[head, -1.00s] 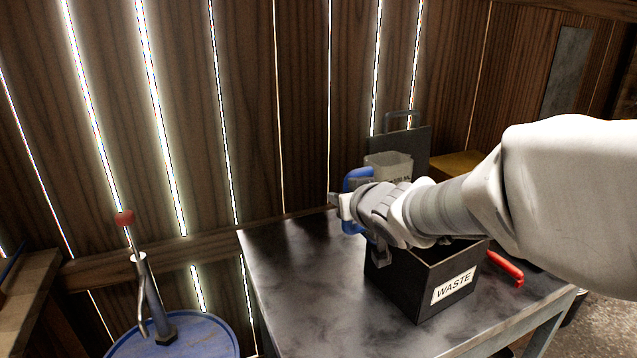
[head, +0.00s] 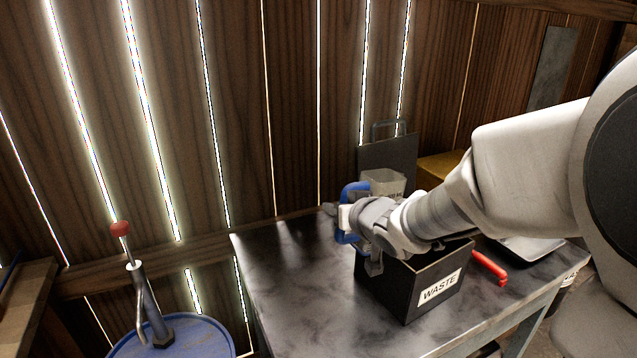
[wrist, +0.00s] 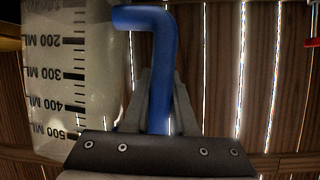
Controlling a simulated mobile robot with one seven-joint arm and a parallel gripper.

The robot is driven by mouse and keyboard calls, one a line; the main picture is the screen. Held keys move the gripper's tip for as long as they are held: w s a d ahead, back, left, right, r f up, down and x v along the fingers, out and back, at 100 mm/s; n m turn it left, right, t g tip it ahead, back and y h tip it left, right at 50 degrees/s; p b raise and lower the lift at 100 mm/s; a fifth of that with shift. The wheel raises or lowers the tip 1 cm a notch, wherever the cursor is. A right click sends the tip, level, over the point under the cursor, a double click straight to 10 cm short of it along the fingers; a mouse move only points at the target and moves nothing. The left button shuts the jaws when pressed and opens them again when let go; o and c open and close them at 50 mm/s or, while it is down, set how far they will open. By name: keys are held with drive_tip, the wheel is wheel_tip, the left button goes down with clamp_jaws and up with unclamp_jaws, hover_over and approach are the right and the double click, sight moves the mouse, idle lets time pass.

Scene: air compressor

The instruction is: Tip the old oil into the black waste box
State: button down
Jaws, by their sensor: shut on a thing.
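My gripper (head: 350,217) is shut on the blue handle (head: 349,192) of a translucent measuring jug (head: 384,180). The handle also shows between the fingers in the wrist view (wrist: 162,75). The jug (wrist: 70,75), with its ML marks, fills the left of that view. In the head view the jug looks roughly upright, near the back of the black waste box (head: 402,296). My gripper and wrist hide the jug's lower part and much of the box's opening. I cannot see the oil, or tell whether the jug is directly over the box.
The box stands on a dark metal table (head: 295,285). A dark panel with a handle (head: 375,150) and a yellowish block (head: 438,168) are behind it. A red-handled thing (head: 490,266) lies to its right. A blue drum with a red-knobbed lever (head: 175,338) stands left. The table's left side is clear.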

drive_tip(key=shift+w+d+r+m+y+p, duration=0.25)
drive_tip(key=shift+d+r+m+y+p, duration=0.4)
drive_tip(key=shift+p, duration=2)
drive_tip(key=shift+w+d+r+g+h+p, duration=0.15)
drive_tip(key=shift+r+g+h+p, duration=0.15)
drive_tip(key=shift+p, duration=0.7)
drive_tip(key=shift+r+p, duration=0.15)
drive_tip(key=shift+p, duration=0.2)
drive_tip(key=shift+d+r+m+p, duration=0.25)
drive_tip(key=shift+p, duration=0.75)
